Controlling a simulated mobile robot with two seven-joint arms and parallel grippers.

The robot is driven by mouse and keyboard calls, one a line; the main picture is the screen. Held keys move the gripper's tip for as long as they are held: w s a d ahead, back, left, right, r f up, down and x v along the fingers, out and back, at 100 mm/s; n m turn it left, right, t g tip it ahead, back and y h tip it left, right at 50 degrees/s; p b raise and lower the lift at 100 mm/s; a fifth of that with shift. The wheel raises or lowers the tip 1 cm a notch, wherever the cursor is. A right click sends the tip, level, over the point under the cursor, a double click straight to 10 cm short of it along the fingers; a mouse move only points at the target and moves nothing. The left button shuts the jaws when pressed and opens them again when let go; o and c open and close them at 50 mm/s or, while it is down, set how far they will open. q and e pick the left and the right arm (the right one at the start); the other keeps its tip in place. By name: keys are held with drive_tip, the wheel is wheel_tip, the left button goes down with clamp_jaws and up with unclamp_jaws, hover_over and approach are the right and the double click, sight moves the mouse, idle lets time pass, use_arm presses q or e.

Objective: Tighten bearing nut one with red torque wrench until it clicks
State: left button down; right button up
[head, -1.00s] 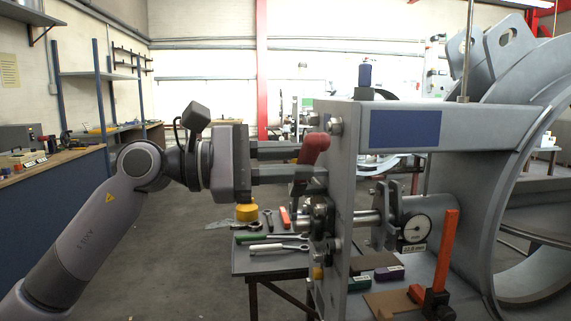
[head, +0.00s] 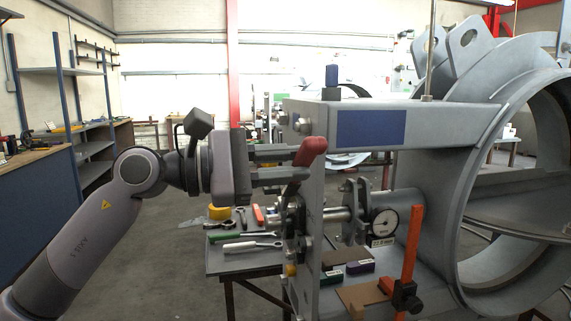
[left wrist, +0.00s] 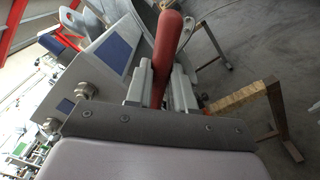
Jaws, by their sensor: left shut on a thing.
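The red torque wrench (head: 312,152) has a red handle that slants up and to the right in the head view, in front of the upright grey plate (head: 312,185). Its lower end reaches toward a cluster of metal nuts and fittings (head: 291,216) on the plate's left side. I cannot tell which is bearing nut one, nor whether the wrench head is seated on it. My left gripper (head: 298,168) is shut on the handle; in the left wrist view the red handle (left wrist: 167,42) stands between the fingers (left wrist: 160,88). My right gripper is not in view.
A small bench (head: 225,262) with hand tools and a yellow item (head: 219,212) stands behind the plate. A dial gauge (head: 384,224), an orange upright bar (head: 411,250) and a large grey ring (head: 480,255) are to the right. Open floor lies at the left.

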use_arm(q)
drive_tip(key=shift+b+x, duration=0.35)
drive_tip(key=shift+x, duration=0.45)
idle(1.0)
drive_tip(key=shift+d+r, duration=0.1)
drive_tip(key=shift+d, duration=0.25)
drive_tip(key=c, duration=0.9)
unclamp_jaws()
drive_tip(key=c, duration=0.4)
